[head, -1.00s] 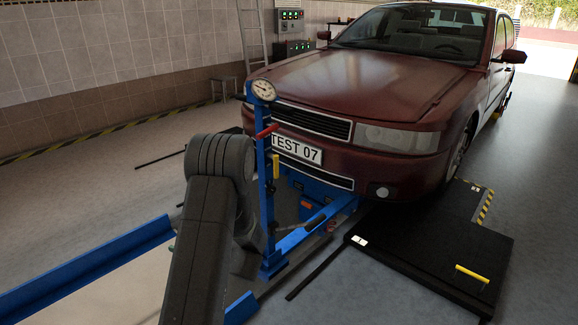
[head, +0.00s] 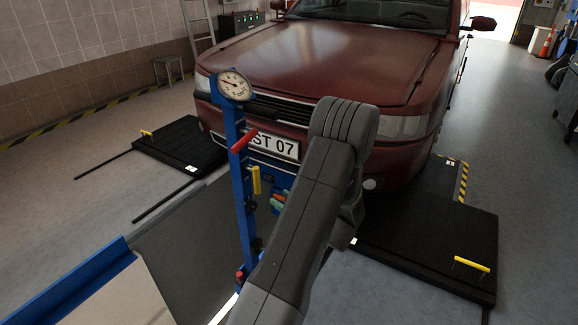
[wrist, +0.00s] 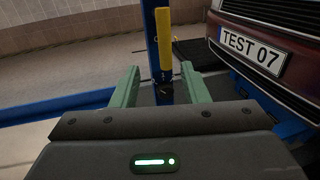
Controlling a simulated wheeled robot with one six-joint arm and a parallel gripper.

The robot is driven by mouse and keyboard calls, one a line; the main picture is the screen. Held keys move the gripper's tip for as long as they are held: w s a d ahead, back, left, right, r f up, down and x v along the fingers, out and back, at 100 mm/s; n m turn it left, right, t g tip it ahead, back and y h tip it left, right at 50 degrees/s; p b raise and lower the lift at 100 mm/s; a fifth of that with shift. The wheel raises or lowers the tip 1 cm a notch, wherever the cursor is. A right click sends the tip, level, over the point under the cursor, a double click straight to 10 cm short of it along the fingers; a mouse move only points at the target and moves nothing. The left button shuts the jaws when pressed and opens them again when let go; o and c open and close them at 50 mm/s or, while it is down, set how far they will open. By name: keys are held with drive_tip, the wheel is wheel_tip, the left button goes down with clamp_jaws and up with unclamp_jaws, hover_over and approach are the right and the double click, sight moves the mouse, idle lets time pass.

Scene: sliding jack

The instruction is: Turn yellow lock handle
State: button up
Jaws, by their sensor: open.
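The yellow lock handle (head: 256,180) stands upright along the blue post (head: 240,200) of the jack, below a red lever (head: 243,140) and a round gauge (head: 235,85). In the wrist view the yellow handle (wrist: 163,40) hangs in front of the blue post, with a dark knob at its lower end. My gripper (wrist: 160,74) is open and empty. Its two green fingers stand left and right of the post's line in the picture, with the handle above and beyond them. I cannot tell the exact gap. In the head view my arm mostly hides the gripper.
A dark red car (head: 330,60) with a TEST 07 plate (wrist: 252,52) stands close behind and right of the post. Black platforms with yellow handles lie at left (head: 180,145) and right (head: 425,240). A blue rail (head: 70,285) runs at the lower left.

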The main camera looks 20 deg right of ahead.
sight(259, 181)
drive_tip(key=x, duration=0.9)
drive_tip(key=b+x, duration=0.1)
drive_tip(key=x, duration=0.3)
drive_tip(key=shift+w+d, duration=0.2)
drive_tip(key=shift+w, duration=0.3)
clamp_jaws()
